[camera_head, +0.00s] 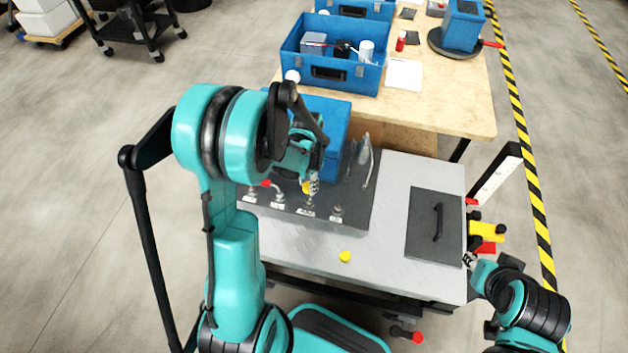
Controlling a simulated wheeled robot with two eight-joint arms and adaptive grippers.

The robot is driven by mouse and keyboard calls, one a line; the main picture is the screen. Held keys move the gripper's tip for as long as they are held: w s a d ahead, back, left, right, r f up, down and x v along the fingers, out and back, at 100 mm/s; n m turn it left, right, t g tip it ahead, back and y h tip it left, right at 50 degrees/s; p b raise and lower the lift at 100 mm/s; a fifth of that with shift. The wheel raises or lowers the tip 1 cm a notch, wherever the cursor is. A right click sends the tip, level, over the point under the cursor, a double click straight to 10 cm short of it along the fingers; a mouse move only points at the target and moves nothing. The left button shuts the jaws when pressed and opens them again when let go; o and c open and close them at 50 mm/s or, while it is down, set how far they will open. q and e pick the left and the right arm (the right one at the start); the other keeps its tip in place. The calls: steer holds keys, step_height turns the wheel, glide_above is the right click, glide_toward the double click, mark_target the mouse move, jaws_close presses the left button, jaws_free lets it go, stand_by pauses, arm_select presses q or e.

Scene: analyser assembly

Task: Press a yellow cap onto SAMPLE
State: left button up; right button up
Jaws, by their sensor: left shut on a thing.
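My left gripper (313,184) points down over the dark panel and is shut on a yellow cap (306,188). The cap sits just above or on a metal fitting (309,208) in the front row; I cannot tell whether they touch. The label under this fitting is too small to read surely, so I cannot confirm which one is SAMPLE. A second yellow cap (345,257) lies on the grey tabletop in front of the panel. My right gripper (469,260) is by the table's right edge; its fingers are too small to judge.
Other fittings stand in the row, at left (250,197), beside it (278,200) and at right (337,212). A blue box (325,115) stands behind the panel (355,205). A dark plate with a handle (436,222) lies at right. The front tabletop is mostly clear.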

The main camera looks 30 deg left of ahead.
mark_target(309, 201)
arm_select(q)
steer(key=shift+s+f, duration=0.1)
steer(key=shift+f, duration=0.2)
steer(key=shift+f+b, duration=1.25)
steer(key=shift+f, duration=0.3)
steer(key=shift+f+b, duration=0.8)
steer(key=shift+f, duration=0.05)
steer(key=shift+f+b, duration=1.15)
steer(key=shift+b, duration=0.05)
steer(key=o, duration=0.8)
step_height(309, 201, up, 12)
